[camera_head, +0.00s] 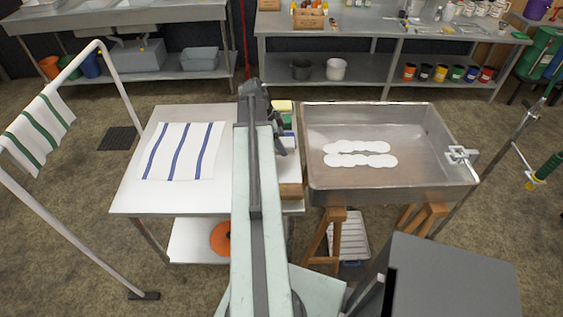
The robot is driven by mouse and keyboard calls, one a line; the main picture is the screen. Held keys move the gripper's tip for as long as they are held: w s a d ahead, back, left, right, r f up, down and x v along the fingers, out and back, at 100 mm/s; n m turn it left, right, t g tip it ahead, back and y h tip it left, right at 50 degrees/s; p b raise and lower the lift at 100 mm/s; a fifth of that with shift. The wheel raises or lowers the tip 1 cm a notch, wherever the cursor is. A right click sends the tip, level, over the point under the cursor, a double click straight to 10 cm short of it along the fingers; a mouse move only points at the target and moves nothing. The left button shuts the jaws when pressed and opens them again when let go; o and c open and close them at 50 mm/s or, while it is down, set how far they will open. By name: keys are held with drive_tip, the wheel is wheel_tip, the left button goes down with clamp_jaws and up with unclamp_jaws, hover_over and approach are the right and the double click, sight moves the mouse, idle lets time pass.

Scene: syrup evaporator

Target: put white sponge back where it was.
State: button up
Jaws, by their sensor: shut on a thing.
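My arm reaches forward over the white table (130,190). My gripper (280,143) is the dark part at its far right side, low over the table's right edge, near a row of small coloured things. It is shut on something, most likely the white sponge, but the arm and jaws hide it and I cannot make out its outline. A yellow-topped block (283,106) lies just beyond the gripper, with a blue and green item (287,122) close to it. A brown block (290,190) lies nearer, right of my arm.
A striped towel (182,151) lies flat on the table's left. A metal evaporator pan (390,192) with white foamy patches stands close on the right, on wooden legs. A rail with a green-striped cloth (38,130) stands at left. Steel benches (400,40) line the back.

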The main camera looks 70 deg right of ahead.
sight(283, 160)
wheel_tip(283, 160, down, 2)
drive_tip(key=shift+s+f+b, duration=0.15)
drive_tip(key=shift+f+b, duration=0.05)
drive_tip(key=shift+b, duration=0.2)
wheel_tip(283, 160, down, 4)
drive_tip(key=b, duration=0.3)
drive_tip(key=shift+r+b, duration=0.15)
drive_tip(key=shift+b, duration=0.2)
drive_tip(key=shift+s+r, duration=0.1)
drive_tip(key=shift+r, duration=0.15)
drive_tip(key=shift+f, duration=0.2)
drive_tip(key=o, duration=0.9)
drive_tip(key=shift+r, duration=0.1)
drive_tip(key=p+v, duration=1.1)
drive_tip(key=shift+r, duration=0.35)
drive_tip(key=shift+w+a+r+p, duration=0.1)
drive_tip(key=shift+w+r+p, duration=0.2)
drive_tip(key=shift+p, duration=0.15)
